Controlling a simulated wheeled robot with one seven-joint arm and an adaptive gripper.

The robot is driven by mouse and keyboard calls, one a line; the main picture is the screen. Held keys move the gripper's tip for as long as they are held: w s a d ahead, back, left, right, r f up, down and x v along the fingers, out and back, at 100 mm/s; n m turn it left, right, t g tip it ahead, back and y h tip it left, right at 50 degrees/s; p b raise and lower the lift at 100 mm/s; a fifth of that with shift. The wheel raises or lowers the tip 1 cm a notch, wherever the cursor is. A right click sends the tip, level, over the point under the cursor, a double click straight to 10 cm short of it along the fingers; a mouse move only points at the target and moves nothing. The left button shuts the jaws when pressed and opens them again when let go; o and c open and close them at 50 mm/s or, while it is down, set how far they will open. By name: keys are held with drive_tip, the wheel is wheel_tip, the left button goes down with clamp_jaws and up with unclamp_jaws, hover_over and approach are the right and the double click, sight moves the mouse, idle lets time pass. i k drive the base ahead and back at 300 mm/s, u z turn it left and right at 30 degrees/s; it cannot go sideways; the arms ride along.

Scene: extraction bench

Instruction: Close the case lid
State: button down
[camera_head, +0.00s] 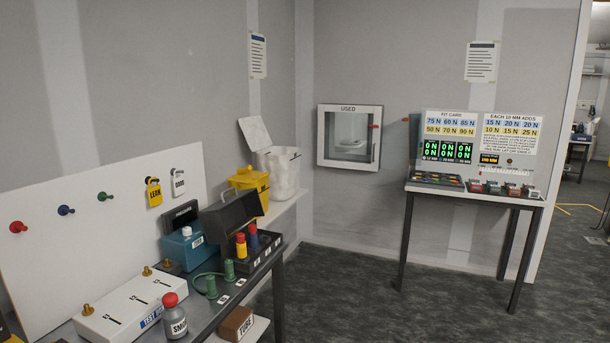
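A dark grey lid-like cover (231,214) stands raised and tilted on the left bench, behind a low black tray (262,262) with red-, yellow- and blue-topped bottles. Left of it sits a teal case (184,249) with a white knob on top and a dark upright panel (180,215) at its back. I cannot tell for certain which of these dark parts is the case lid, or how either is hinged. My gripper is not in view.
The bench (216,312) also holds a white test board (130,304), a grey bottle (174,318) with a red cap and green fittings (211,286). A yellow bin (249,182) and white sack (281,174) stand behind. Open floor (355,295) lies right, before another table (475,196).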

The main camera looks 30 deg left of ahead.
sight(219, 220)
drive_tip(key=u, duration=0.05)
drive_tip(key=i, duration=1.25)
drive_tip(key=u, duration=1.35)
drive_tip(key=i, duration=0.7)
drive_tip(key=u, duration=0.65)
